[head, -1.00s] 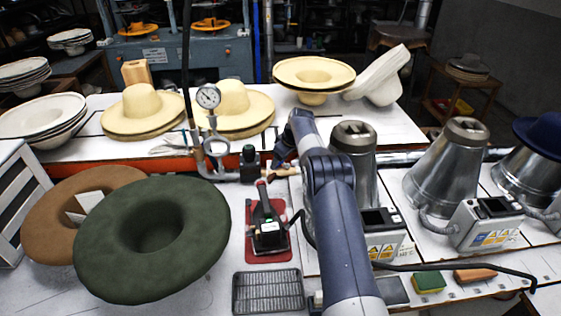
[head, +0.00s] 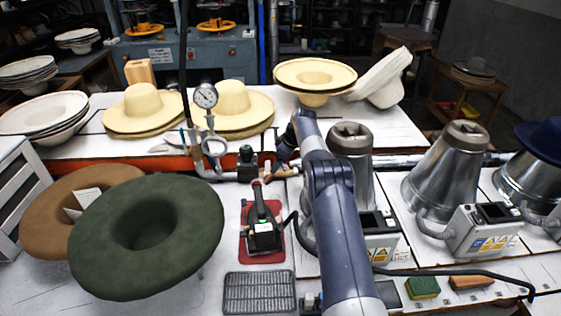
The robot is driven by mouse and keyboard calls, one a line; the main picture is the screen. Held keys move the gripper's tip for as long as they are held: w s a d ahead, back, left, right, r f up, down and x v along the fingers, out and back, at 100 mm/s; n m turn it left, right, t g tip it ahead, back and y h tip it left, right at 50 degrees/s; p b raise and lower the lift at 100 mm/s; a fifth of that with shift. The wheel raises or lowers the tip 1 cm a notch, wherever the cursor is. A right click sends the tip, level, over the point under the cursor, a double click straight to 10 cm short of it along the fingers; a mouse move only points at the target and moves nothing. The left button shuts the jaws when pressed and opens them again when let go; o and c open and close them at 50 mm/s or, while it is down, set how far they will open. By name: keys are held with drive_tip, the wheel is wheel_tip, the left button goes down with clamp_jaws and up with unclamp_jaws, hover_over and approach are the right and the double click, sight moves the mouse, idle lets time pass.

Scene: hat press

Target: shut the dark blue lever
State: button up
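A steam pipe (head: 220,176) with a round gauge (head: 205,96) runs along the back edge of the near bench. A dark valve body (head: 247,157) sits on it, left of my gripper. I cannot make out a separate dark blue lever; it may be hidden by my arm or blend with the dark parts there. My arm reaches forward from the bottom centre. My gripper (head: 284,150) is small and dark at its far end, just right of the valve body and close to the pipe. Its fingers are too small and covered to tell whether they are open.
A red pad with a black iron (head: 263,228) and a grey grate (head: 259,292) lie left of my arm. A green felt hat (head: 145,236) is at the left. Metal cones (head: 447,170) stand at the right. Pale hats (head: 235,105) are behind the pipe.

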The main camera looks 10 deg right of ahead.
drive_tip(key=shift+o, duration=0.4)
drive_tip(key=shift+r, duration=0.1)
wheel_tip(320, 180, up, 10)
drive_tip(key=p, duration=0.2)
idle(0.4)
